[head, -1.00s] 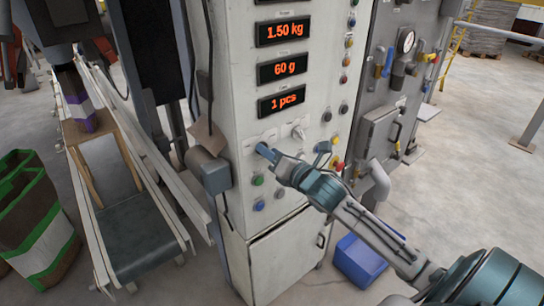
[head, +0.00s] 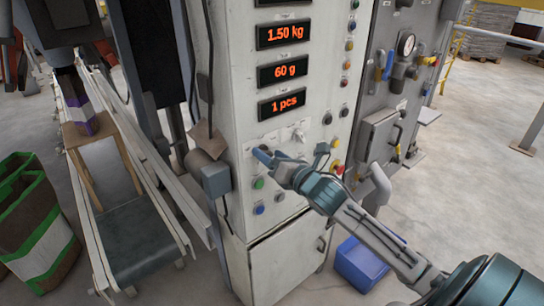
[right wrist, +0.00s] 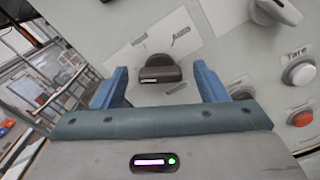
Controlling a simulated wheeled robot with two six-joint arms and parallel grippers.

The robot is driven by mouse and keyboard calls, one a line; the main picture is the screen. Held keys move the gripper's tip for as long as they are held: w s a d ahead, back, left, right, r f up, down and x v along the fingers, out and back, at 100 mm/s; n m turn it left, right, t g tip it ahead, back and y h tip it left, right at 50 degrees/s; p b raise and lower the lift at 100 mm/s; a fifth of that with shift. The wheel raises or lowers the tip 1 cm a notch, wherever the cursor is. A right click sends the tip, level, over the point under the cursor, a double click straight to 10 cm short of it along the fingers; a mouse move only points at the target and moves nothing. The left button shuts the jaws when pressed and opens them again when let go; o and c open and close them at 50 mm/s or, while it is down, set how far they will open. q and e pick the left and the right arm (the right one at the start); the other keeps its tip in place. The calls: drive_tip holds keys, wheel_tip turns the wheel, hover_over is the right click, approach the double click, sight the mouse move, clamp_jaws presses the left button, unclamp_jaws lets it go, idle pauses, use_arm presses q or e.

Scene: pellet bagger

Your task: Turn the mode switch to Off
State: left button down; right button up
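A dark knob (right wrist: 160,72), which appears to be the mode switch, sits on the pale panel in the right wrist view. My right gripper (right wrist: 160,66) is open, with one blue finger on each side of the knob and a visible gap to each. In the head view the right gripper (head: 264,156) is at the panel's lower left part and hides the knob. My left gripper is not in view.
A pale knob (head: 298,134) is right of the gripper on the control cabinet (head: 237,60). A white "Tare" button (right wrist: 299,72) and several coloured buttons are nearby. A grey box (head: 215,180) juts out at the cabinet's left edge, beside the conveyor (head: 140,240).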

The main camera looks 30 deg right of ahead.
drive_tip(key=shift+s+f, duration=0.15)
drive_tip(key=shift+s, duration=0.3)
drive_tip(key=s, duration=1)
drive_tip(key=shift+d, duration=0.4)
